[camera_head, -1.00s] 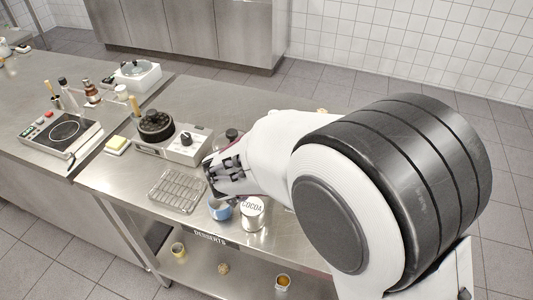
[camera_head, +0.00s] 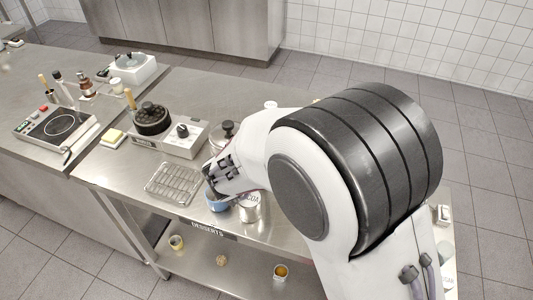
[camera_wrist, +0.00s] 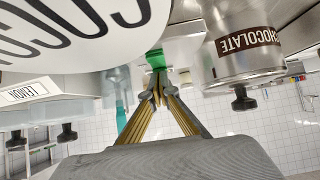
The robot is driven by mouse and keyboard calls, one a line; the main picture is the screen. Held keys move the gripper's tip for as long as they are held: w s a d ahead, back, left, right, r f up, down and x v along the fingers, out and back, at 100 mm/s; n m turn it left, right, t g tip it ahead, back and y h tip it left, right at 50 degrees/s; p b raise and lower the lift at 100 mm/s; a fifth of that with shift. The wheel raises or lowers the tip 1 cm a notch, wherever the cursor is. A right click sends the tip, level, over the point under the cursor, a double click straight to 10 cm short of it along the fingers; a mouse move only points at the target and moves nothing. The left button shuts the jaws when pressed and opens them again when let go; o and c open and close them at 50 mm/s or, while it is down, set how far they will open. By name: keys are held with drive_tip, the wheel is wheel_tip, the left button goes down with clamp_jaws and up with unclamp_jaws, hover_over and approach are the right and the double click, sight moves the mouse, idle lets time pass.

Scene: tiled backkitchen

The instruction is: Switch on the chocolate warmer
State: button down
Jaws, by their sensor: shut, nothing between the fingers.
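The chocolate warmer appears to be the pale grey unit (camera_head: 170,142) with a dark round pot (camera_head: 152,119) on its left and a black knob (camera_head: 182,130) on its right. It stands on the steel counter in the head view. Its switch state cannot be read. My gripper (camera_head: 212,186) is right of and in front of the warmer, apart from it, above the counter by a blue mug (camera_head: 217,205). In the wrist view my gripper (camera_wrist: 158,94) has its fingertips together with nothing held. A metal vessel labelled CHOCOLATE (camera_wrist: 245,45) shows at upper right there.
A wire rack (camera_head: 173,184) lies in front of the warmer. A cocoa tin (camera_head: 249,208) stands right of the mug, and a dark-lidded jar (camera_head: 222,136) right of the warmer. Counter behind the warmer is clear.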

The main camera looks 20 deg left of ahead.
drive_tip(key=shift+w+d+f+g, duration=0.1)
drive_tip(key=shift+d+f+g, duration=0.15)
drive_tip(key=shift+g, duration=0.25)
drive_tip(key=shift+w+a+g, duration=0.2)
drive_tip(key=shift+a+g, duration=0.1)
drive_tip(key=shift+g, duration=0.3)
drive_tip(key=shift+w+d+f, duration=0.1)
drive_tip(key=shift+w, duration=0.1)
drive_tip(key=shift+f+g, duration=0.1)
drive_tip(key=shift+g, duration=0.5)
drive_tip(key=shift+s, duration=0.1)
drive_tip(key=shift+s+f, duration=0.25)
drive_tip(key=shift+s, duration=0.5)
drive_tip(key=shift+s+r, duration=0.1)
idle(0.3)
